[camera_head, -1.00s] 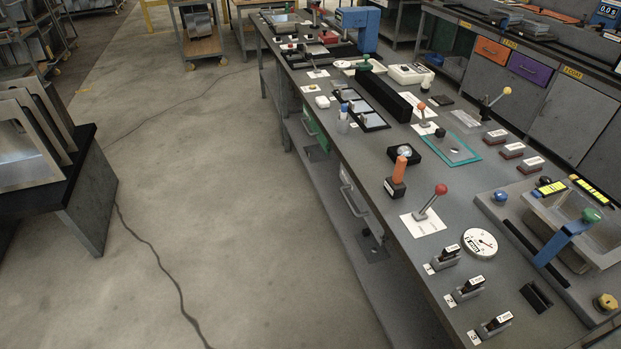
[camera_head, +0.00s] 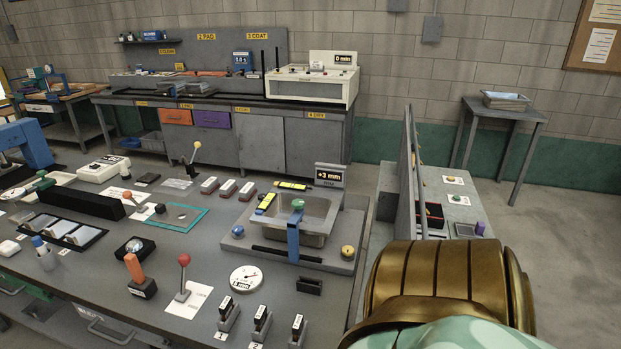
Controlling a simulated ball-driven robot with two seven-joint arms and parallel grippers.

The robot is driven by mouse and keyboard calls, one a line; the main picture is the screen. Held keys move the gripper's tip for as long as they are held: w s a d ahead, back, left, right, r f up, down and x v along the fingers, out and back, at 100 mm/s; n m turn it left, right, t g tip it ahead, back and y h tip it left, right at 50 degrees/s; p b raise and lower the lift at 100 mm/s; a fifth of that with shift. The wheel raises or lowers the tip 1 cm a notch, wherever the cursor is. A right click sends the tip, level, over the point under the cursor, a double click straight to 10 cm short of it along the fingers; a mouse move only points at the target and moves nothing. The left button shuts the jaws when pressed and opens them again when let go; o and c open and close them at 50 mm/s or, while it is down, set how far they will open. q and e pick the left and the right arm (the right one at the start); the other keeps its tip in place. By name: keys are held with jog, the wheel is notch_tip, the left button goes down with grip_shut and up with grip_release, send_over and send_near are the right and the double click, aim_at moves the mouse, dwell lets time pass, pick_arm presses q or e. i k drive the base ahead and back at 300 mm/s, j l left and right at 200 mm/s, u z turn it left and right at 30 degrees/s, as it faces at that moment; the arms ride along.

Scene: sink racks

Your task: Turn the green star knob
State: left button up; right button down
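Another green knob (camera_head: 42,174) shows at the far left of the bench. Part of my own arm fills the lower right. Neither gripper shows, and nothing of mine touches the knob.
A "+3 mm" display (camera_head: 330,176) stands behind the tray. A red-ball lever (camera_head: 184,270), a round dial (camera_head: 246,279) and several small labelled blocks (camera_head: 262,322) stand nearby. A grey upright panel (camera_head: 406,180) rises right of the bench. Open floor (camera_head: 570,215) lies farther right.

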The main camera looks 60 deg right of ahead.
aim_at(298, 204)
jog(key=z, duration=2)
